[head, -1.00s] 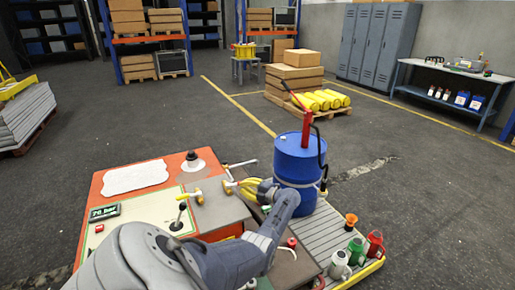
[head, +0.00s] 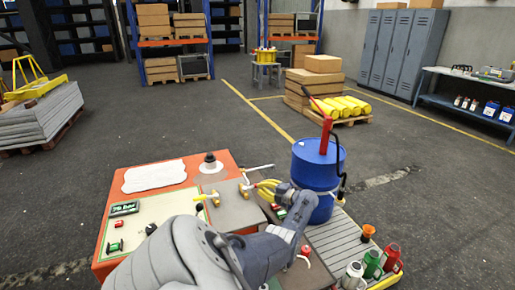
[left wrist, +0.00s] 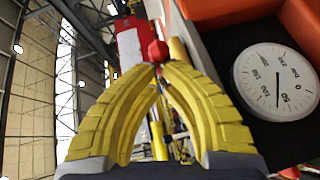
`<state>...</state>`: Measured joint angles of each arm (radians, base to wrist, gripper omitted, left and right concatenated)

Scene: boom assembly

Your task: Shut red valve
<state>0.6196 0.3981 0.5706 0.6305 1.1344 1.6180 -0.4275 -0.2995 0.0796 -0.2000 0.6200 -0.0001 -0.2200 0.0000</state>
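My left gripper (head: 259,188) has thick yellow fingers and is over the grey box at the right of the orange-edged workbench, beside the blue drum. In the left wrist view its fingertips (left wrist: 160,67) meet, with an empty gap between the fingers lower down. A red round knob (left wrist: 157,50) shows just beyond the tips; I cannot tell whether they touch it. A small red part (head: 118,223) is on the pale panel, and a red curved handle (head: 305,252) is right of my arm. I cannot tell which is the red valve. My right gripper is not in view.
A round white gauge (left wrist: 277,82) is close to the right of the fingers. The blue drum (head: 316,170) with a red pump stands beside the bench. Several cans and flasks (head: 371,264) stand on the slatted platform. Open floor lies beyond.

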